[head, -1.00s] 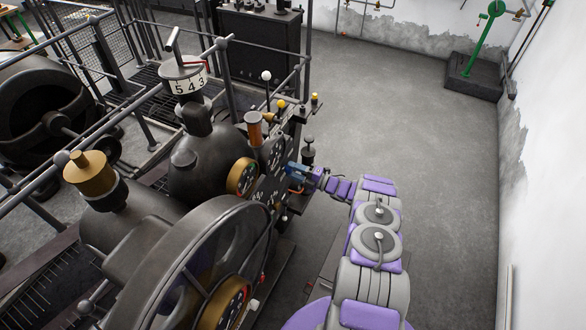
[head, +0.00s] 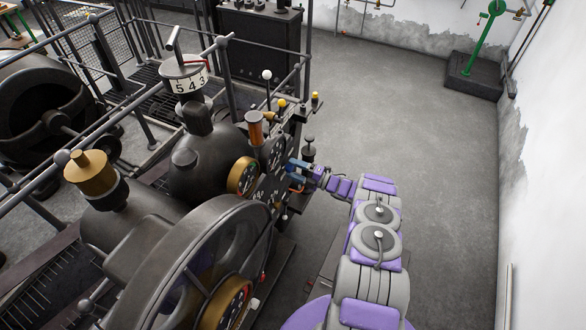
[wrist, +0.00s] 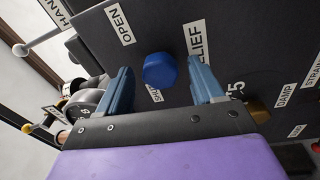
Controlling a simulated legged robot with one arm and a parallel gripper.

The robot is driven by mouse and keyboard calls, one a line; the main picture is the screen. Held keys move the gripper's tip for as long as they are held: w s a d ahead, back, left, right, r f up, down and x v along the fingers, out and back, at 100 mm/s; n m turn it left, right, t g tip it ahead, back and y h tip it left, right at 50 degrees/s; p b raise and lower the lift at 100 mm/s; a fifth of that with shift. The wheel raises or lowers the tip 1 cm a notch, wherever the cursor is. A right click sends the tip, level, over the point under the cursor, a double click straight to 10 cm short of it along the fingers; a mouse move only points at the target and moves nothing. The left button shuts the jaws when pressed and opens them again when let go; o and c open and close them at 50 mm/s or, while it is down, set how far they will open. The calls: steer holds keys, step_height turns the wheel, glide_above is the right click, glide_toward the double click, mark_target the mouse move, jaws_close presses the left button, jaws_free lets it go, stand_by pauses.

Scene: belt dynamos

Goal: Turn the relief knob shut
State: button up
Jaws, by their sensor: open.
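My gripper (wrist: 163,82) is open, with one blue finger on each side of the knob. Gaps show between the knob and both fingers, so they look apart. In the head view my gripper (head: 297,169) is at the right face of the machine's panel, and the knob cannot be made out there.
An "OPEN" label (wrist: 120,24) is left of the knob. A white-ended lever (wrist: 22,49) and a brass part (wrist: 259,111) stand nearby on the panel. In the head view a large flywheel (head: 140,270) is in front; the floor (head: 400,100) beyond the arm is clear.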

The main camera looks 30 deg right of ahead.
steer(key=v, duration=1.7)
steer(key=shift+d, duration=0.1)
